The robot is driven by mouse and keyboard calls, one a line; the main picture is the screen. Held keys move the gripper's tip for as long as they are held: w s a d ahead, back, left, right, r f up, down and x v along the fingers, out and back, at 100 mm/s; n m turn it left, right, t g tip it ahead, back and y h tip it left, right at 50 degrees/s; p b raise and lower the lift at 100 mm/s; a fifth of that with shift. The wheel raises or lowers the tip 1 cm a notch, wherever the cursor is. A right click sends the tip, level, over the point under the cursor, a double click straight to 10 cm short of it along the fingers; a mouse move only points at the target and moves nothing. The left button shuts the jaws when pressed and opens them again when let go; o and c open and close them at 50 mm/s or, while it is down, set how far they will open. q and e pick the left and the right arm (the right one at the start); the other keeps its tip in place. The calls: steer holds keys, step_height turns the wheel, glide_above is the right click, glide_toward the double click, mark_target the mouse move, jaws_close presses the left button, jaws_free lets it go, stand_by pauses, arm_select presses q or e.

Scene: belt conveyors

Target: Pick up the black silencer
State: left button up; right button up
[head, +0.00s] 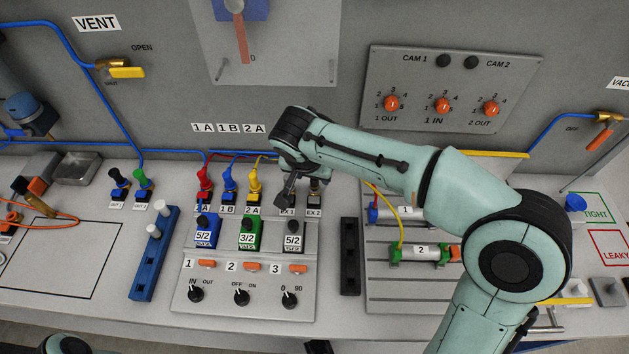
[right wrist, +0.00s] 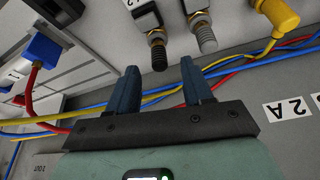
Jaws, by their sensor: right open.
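The black silencer (right wrist: 158,56) is a ribbed dark piece on a brass fitting, standing on the block marked 2 in the right wrist view. In the head view it shows partly at the EX 2 port (head: 315,186), beside my right gripper (head: 288,190). A grey ribbed silencer (right wrist: 206,38) stands next to it; my gripper mostly hides its EX 1 port in the head view. My right gripper is open and empty. In the right wrist view its fingers (right wrist: 160,80) point toward the silencers, with the black one between them in the picture, just past the tips. My left gripper is out of view.
Red (head: 205,180), blue (head: 229,180) and yellow (head: 254,182) hose plugs stand left of the exhaust ports. Hoses run along the wall behind. A black rail (head: 350,260) and cylinders (head: 420,252) lie to the right. A blue rack (head: 152,262) stands left.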

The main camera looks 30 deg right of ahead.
steer(key=x, duration=0.3)
steer(key=shift+w+d+f, duration=0.15)
steer(key=shift+d+f, duration=0.05)
jaws_close()
step_height(320, 180, up, 10)
steer(key=shift+p, duration=0.8)
